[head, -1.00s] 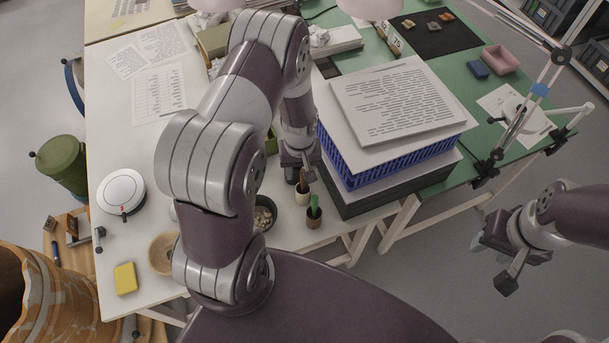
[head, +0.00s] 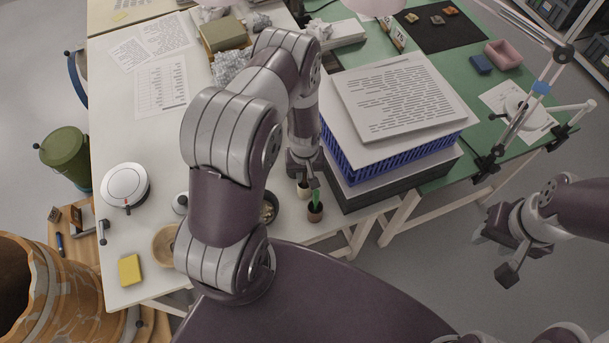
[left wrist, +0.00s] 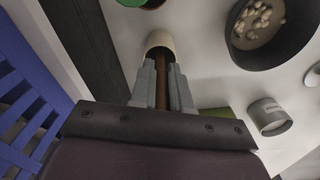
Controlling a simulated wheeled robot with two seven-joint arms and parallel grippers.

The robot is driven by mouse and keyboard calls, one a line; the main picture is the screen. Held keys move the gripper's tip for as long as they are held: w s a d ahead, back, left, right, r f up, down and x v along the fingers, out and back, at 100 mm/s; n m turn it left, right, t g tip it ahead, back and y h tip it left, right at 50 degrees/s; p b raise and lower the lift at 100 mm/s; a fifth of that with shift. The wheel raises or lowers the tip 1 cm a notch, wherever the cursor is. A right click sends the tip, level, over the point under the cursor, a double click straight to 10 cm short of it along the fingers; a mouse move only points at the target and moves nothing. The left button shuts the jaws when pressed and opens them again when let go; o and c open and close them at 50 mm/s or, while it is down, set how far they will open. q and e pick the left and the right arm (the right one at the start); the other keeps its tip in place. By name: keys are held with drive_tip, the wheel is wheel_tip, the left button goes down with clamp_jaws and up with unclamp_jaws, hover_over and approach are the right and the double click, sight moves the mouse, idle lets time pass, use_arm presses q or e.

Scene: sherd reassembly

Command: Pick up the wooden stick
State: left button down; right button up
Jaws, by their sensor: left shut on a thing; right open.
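My left gripper (head: 308,178) is shut on the wooden stick, just above a small cream cup (head: 303,190). In the left wrist view the brown wooden stick (left wrist: 162,88) runs between the two grey fingers (left wrist: 162,98), and its far end reaches into the mouth of the cream cup (left wrist: 158,40). In the head view the gripper mostly hides the stick. My right gripper (head: 495,255) is open and empty at the right, over the floor, away from the table.
A blue crate (head: 395,158) under stacked boards is close on the right. The white table (head: 140,235) has bare room at left.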

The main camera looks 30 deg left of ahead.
use_arm(q)
wheel_tip(320, 180, up, 18)
drive_tip(key=b, duration=0.2)
use_arm(e)
wheel_tip(320, 180, down, 2)
drive_tip(key=shift+f, duration=0.15)
